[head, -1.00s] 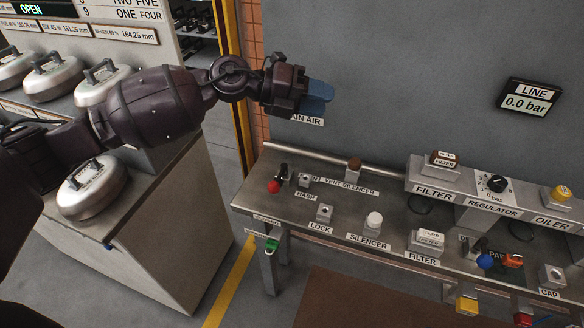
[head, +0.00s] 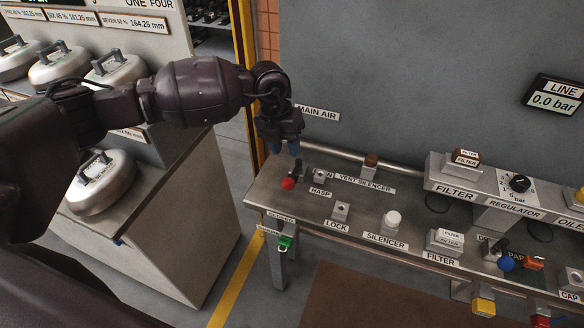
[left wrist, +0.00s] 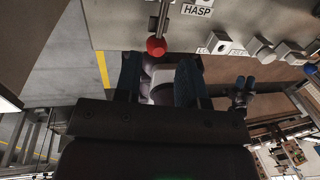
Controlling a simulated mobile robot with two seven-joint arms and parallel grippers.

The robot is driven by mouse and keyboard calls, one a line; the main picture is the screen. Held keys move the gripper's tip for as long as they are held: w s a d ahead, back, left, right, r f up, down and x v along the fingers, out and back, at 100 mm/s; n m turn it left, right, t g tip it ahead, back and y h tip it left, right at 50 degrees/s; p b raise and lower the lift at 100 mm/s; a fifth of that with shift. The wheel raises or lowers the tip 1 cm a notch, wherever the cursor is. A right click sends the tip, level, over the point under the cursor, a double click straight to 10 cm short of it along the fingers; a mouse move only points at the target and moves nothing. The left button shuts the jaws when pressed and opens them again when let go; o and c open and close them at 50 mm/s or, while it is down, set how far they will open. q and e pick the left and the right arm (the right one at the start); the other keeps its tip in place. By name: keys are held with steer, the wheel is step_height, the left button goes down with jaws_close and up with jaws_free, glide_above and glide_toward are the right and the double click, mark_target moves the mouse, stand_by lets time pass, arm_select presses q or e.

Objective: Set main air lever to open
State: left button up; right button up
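The main air lever is a dark lever with a red knob (head: 289,183) at the left end of the bench; the knob also shows in the left wrist view (left wrist: 156,46). The MAIN AIR sign (head: 318,113) is on the wall behind. My left gripper (head: 286,147) points down above and behind the lever, apart from it. In the left wrist view its blue fingers (left wrist: 160,82) stand apart with nothing between them, and the knob is just beyond their tips. A small dark shape with blue tips there looks like my right gripper (left wrist: 243,88); its opening is unclear.
A hasp (head: 320,176), a lock (head: 340,211) and a silencer (head: 391,220) stand right of the lever on the bench. The wall display (head: 555,98) reads LINE 0.0 bar. A cabinet with silver lidded pots (head: 100,183) stands at the left.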

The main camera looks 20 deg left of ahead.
mark_target(293, 173)
arm_select(q)
steer(key=f, duration=0.2)
steer(key=d+f, duration=0.1)
steer(key=f, duration=0.4)
steer(key=shift+d+f+b, duration=0.25)
steer(key=shift+b, duration=0.1)
steer(key=shift+c, duration=0.3)
jaws_close()
